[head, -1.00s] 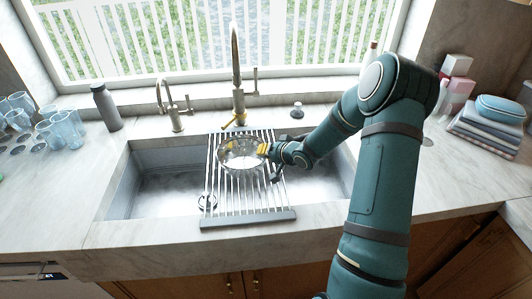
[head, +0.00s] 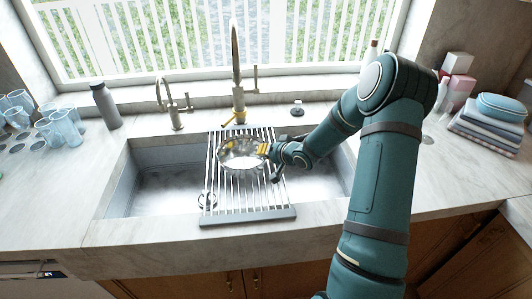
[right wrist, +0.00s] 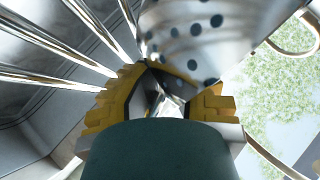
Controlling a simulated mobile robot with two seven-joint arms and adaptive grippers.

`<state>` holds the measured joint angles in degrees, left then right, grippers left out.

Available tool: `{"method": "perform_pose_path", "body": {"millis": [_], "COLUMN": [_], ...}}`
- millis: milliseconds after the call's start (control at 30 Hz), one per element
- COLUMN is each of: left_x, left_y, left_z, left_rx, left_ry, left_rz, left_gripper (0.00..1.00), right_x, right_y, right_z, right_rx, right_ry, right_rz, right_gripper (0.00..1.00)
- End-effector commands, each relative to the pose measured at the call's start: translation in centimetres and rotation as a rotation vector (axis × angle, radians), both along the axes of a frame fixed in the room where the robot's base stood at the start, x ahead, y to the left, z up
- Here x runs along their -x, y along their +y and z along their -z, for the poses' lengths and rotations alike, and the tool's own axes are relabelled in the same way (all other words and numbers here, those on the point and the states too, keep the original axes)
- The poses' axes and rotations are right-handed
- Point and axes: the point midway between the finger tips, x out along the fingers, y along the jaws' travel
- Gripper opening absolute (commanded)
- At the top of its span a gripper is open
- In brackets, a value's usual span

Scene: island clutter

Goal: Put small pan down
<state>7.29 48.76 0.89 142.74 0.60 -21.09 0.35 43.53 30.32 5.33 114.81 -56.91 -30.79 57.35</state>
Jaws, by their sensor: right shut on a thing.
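The small pan (head: 240,158) is a shiny round metal pan over the rack across the sink. I cannot tell whether its base touches the bars. My right gripper (head: 264,150) comes in from the right and is shut on the pan at its right side; the handle is mostly hidden by the fingers. In the right wrist view, the yellow-padded fingers (right wrist: 163,92) close in front of a shiny metal surface with dark spots. My left gripper is not in view.
The metal bar rack (head: 250,216) spans the sink (head: 160,160). A tall faucet (head: 236,70) and a smaller tap (head: 175,110) stand behind. Glasses (head: 62,128) and a grey bottle (head: 105,106) are at left. Folded cloths (head: 485,130) lie at right.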

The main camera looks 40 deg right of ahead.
Motion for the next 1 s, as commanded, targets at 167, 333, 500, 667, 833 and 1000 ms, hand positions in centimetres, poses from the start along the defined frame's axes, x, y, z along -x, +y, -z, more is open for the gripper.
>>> {"method": "perform_pose_path", "body": {"millis": [167, 333, 500, 667, 833, 1000], "left_x": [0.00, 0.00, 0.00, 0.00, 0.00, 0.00], "left_y": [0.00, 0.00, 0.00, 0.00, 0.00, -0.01], "left_z": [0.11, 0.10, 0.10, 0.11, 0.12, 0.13], "left_rx": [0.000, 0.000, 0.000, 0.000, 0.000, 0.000], "left_ry": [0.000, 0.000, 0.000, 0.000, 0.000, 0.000], "left_rz": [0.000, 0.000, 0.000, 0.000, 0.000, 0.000], "left_gripper": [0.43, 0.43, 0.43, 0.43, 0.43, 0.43], "right_x": [-0.10, -0.08, -0.05, 0.06, 0.14, 0.41], "right_y": [-0.01, 0.00, 0.00, -0.08, -0.12, -0.16], "right_z": [0.02, 0.06, 0.11, 0.26, 0.38, 0.57], "right_rx": [0.001, 0.001, 0.001, 0.000, 0.000, -0.001], "right_ry": [-0.004, -0.004, -0.001, 0.002, 0.005, 0.012], "right_rz": [0.000, 0.000, 0.000, 0.002, 0.003, 0.004], "right_gripper": [0.00, 0.00, 0.42, 0.42, 0.42, 0.42]}}
